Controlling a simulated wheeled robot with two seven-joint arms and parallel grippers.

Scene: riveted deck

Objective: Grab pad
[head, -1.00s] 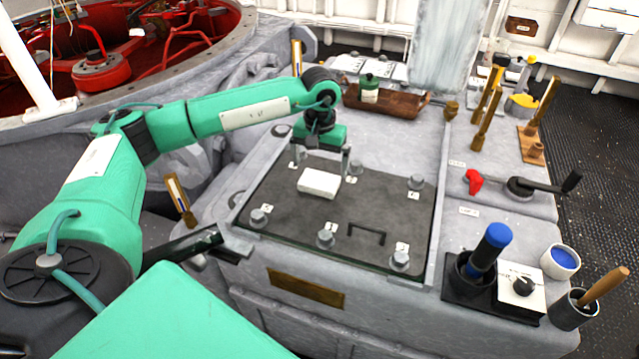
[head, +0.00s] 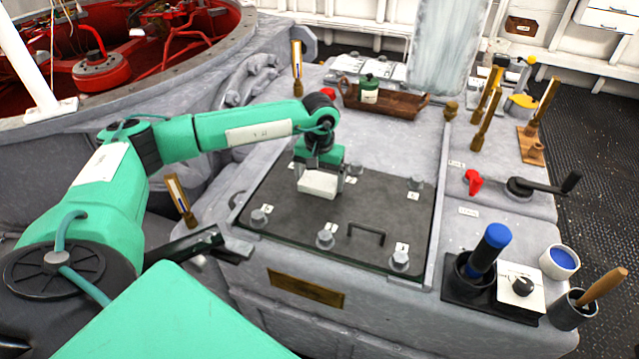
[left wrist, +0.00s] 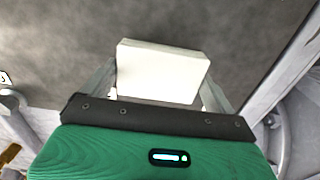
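The pad is a small white block (head: 318,186) on the dark square plate (head: 285,215). My left gripper (head: 320,182) points down over the pad, with one finger on each side of it. In the left wrist view the pad (left wrist: 162,72) sits between the two fingers, which are very close to its sides. The pad lies slightly skewed to the gripper. Whether the fingers press on it I cannot tell. No gap shows under the pad. My right gripper is not in view.
Bolts (head: 326,238) and a black handle (head: 367,234) stand on the plate. A wooden tray (head: 385,103) with a green-topped bottle lies behind. At right are a red-handled valve (head: 473,182), a black crank (head: 545,187), a blue-topped tool (head: 488,250) and a cup (head: 559,262).

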